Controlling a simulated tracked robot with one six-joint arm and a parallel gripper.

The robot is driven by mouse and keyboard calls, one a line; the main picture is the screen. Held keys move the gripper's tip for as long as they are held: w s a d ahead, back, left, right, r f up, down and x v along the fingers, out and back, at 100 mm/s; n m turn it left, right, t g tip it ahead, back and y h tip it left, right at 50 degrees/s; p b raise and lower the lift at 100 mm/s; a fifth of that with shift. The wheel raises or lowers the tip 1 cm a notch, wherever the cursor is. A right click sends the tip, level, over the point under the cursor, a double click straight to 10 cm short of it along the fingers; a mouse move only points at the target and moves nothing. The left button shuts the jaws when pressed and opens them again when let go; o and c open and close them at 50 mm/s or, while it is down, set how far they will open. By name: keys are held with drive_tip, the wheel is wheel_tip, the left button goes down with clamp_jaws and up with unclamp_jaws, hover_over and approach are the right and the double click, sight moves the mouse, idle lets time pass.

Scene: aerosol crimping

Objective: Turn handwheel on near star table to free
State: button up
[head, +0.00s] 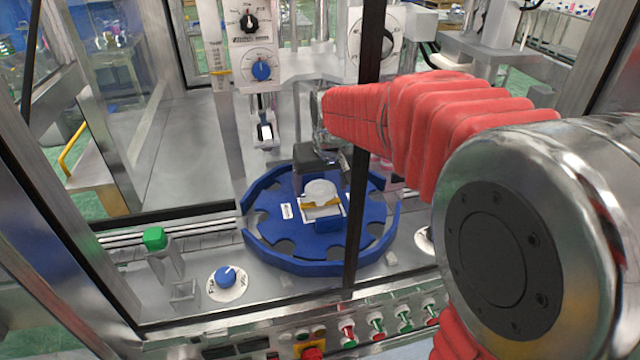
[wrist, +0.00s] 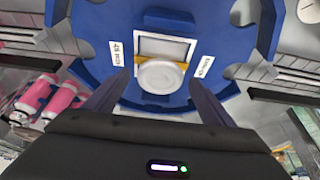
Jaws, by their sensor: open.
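The blue star table (head: 270,230) sits in the enclosure, with a white round handwheel (head: 320,191) at its centre. The handwheel sits over a white square plate and a yellow strip (head: 310,205). In the wrist view the handwheel (wrist: 160,77) lies between the dark fingers of my gripper (wrist: 158,84). Small white labels (wrist: 118,53) flank the plate on both sides; I cannot read them surely. My gripper (head: 318,163) is open, just behind and above the handwheel in the head view. I cannot tell whether the fingers touch it.
A black enclosure post (head: 362,150) stands in front of my arm. A blue knob (head: 227,278) and a green block (head: 154,238) are left of the table. A control panel (head: 375,325) runs along the front. Pink-and-white cans (wrist: 38,95) show at the left of the wrist view.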

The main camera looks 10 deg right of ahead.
drive_tip(key=shift+c, duration=0.6)
drive_tip(key=c, duration=0.9)
drive_tip(key=shift+a, duration=0.15)
drive_tip(key=shift+c, duration=0.2)
drive_tip(key=shift+d+n, duration=0.2)
drive_tip(key=shift+n, duration=0.3)
drive_tip(key=shift+d+n+y, duration=0.2)
drive_tip(key=shift+n+y, duration=0.7)
drive_tip(key=shift+n, duration=0.8)
drive_tip(key=shift+w+d+n+g+y, duration=0.1)
drive_tip(key=shift+n+g+y, duration=0.25)
drive_tip(key=shift+n, duration=0.8)
drive_tip(key=shift+w+d+n+g+y, duration=0.1)
drive_tip(key=shift+n+g+y, duration=0.25)
drive_tip(key=shift+n, duration=0.8)
